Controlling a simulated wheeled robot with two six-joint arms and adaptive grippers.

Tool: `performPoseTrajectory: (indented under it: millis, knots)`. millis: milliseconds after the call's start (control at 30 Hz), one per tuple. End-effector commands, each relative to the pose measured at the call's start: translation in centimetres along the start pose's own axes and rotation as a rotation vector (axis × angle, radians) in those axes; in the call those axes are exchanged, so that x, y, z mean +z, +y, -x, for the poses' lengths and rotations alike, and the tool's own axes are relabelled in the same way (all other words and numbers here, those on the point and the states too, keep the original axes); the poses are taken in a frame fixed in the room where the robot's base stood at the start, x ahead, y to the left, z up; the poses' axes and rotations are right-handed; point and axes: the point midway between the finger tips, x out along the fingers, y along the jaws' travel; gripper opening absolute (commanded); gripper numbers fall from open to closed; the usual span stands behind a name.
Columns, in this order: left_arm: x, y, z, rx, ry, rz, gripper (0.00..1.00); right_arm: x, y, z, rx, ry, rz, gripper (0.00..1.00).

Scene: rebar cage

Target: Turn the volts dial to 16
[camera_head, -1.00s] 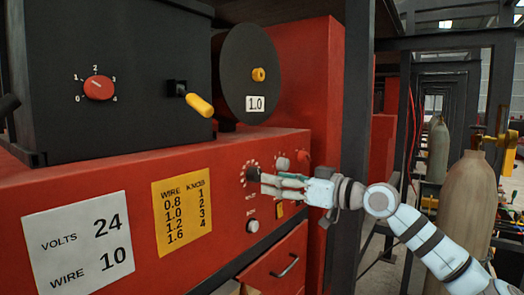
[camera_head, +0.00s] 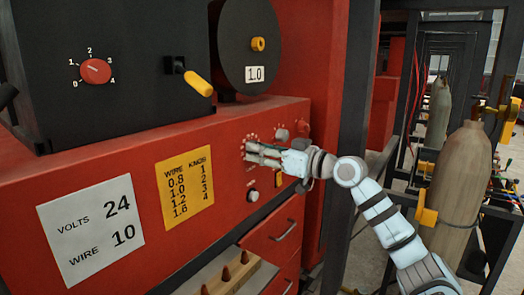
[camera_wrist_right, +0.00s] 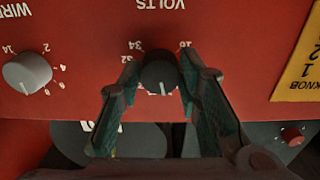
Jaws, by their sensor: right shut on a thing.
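The black volts dial (camera_wrist_right: 158,72) is on the red panel under the upside-down VOLTS label in the right wrist view. Its white pointer line points toward the bottom of that picture. The printed 16 (camera_wrist_right: 186,44) is at its upper right there. My right gripper (camera_wrist_right: 160,80) is shut on the dial, one finger on each side. In the head view my right gripper (camera_head: 250,152) reaches the panel from the right and its fingers cover the dial; part of the white scale shows above them. My left gripper is not in view.
A grey wire knob (camera_wrist_right: 27,72) is beside the dial. A white button (camera_head: 253,195) is below it. A white card (camera_head: 90,230) reads volts 24, wire 10. A yellow wire-knob chart (camera_head: 186,187) is left of my gripper. A dark post (camera_head: 347,130) stands close behind my right arm.

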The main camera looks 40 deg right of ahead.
Motion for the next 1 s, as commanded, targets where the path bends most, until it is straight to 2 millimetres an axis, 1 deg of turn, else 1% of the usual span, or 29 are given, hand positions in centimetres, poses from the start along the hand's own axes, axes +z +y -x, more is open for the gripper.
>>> performPoseTrajectory:
  millis: [267, 467, 667, 1000]
  knots:
    - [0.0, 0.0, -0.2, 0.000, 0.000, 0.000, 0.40, 0.1, 0.0, 0.0, 0.000, -0.001, 0.036, 0.04]
    - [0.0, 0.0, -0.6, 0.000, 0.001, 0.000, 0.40, 0.1, 0.0, 0.0, 0.000, 0.001, 0.133, 0.04]
    - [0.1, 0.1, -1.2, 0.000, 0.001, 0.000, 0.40, 0.1, 0.1, 0.0, 0.000, 0.001, 0.292, 0.04]
    - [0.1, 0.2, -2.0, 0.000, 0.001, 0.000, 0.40, 0.0, 0.1, 0.0, 0.000, 0.002, 0.614, 0.04]
